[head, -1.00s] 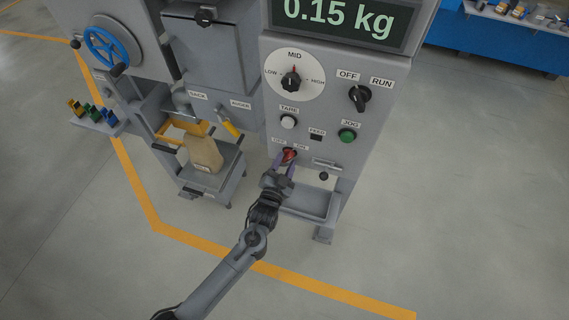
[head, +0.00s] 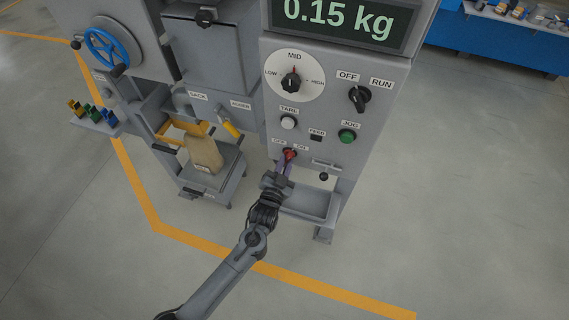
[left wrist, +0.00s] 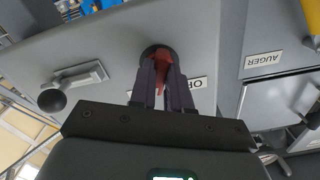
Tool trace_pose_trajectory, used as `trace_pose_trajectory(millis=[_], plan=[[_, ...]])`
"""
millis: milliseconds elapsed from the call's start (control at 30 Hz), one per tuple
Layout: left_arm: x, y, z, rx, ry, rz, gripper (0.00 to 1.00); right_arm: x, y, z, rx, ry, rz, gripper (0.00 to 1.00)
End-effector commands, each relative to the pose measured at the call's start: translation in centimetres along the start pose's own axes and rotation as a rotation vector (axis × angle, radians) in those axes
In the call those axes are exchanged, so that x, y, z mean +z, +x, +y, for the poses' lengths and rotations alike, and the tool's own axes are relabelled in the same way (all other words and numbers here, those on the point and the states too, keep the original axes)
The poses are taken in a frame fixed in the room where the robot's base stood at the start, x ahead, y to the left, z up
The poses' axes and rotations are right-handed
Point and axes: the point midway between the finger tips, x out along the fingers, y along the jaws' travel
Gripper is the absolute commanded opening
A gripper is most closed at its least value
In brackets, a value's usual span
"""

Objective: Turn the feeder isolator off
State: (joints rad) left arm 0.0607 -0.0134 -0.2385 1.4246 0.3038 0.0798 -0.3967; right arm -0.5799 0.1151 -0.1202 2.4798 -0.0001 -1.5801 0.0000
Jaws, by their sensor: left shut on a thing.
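The feeder isolator is a small red handle (head: 290,153) low on the grey control panel, between an OFF label on its left and an ON label on its right. My left gripper (head: 286,163) reaches up to it from below and is shut on it. In the left wrist view the red handle (left wrist: 161,76) sits between the two dark fingers (left wrist: 162,85), in front of a dark round base. The label beside it is partly covered by a finger there. My right gripper is not in view.
Above the isolator are the TARE button (head: 288,122), the green JOG button (head: 348,136) and the OFF/RUN switch (head: 359,97). A latch with a black knob (head: 323,176) sits close to the right. A sack (head: 204,152) stands at left. Open floor lies in front.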

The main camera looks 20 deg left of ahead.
Motion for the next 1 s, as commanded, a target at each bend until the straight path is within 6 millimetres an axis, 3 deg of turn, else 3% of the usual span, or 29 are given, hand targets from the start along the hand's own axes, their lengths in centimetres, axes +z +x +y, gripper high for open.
trace_pose_trajectory(millis=[1000], plan=[[-0.2, 0.0, 0.4, 0.0, -0.843, 0.0, 0.0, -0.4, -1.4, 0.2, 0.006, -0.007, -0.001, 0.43]])
